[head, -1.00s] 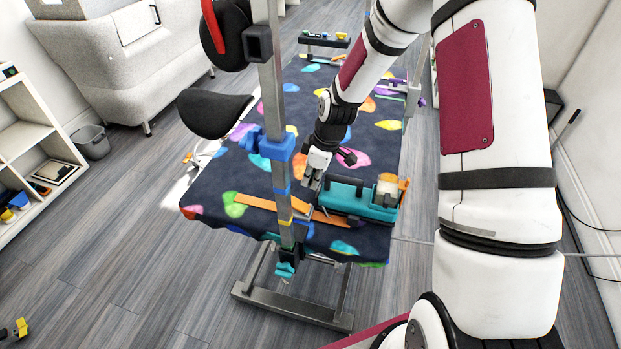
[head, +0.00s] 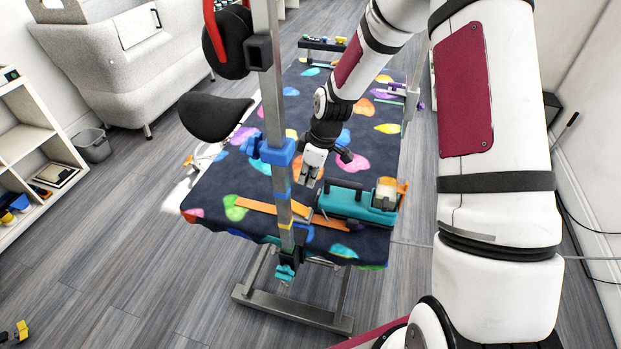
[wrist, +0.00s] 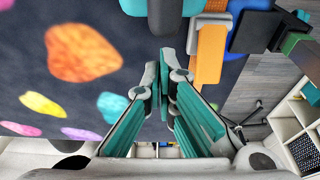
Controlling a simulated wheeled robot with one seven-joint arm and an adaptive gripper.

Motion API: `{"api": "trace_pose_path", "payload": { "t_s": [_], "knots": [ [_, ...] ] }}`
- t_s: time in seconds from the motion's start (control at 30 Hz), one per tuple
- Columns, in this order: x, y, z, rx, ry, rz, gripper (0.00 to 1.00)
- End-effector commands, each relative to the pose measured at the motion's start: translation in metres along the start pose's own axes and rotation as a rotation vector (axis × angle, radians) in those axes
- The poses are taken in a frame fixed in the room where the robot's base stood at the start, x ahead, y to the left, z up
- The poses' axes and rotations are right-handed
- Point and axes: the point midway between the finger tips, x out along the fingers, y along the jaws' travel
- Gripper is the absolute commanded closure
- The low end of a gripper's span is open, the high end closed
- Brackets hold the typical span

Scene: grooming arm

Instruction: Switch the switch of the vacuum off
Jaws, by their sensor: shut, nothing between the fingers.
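A teal vacuum (head: 352,208) with a dark top handle and a pale clear part near its orange right end lies on the dark patterned table cover. Its teal edge shows at the top of the wrist view (wrist: 150,5). I cannot make out its switch in either view. My gripper (head: 308,183) is shut and empty, above the cover just behind and left of the vacuum's left end, apart from it. In the wrist view its fingertips (wrist: 164,75) meet below the vacuum's edge, over bare cover.
A grey vertical post (head: 275,110) with blue clamps stands in front of the table. An orange strip (head: 258,208) lies left of the vacuum. A black seat-like pad (head: 213,113) is at the left. The cover behind my gripper is mostly clear.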

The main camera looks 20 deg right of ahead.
Motion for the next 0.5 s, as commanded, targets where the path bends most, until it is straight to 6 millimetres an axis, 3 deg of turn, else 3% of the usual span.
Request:
{"api": "trace_pose_path", "payload": {
  "t_s": [0.17, 0.5],
  "knots": [
    [0.0, -0.002, -0.024, -0.003, 0.001, 0.002, 1.0],
    [-0.064, -0.001, -0.002, 0.004, 0.001, 0.004, 1.0]
  ]
}}
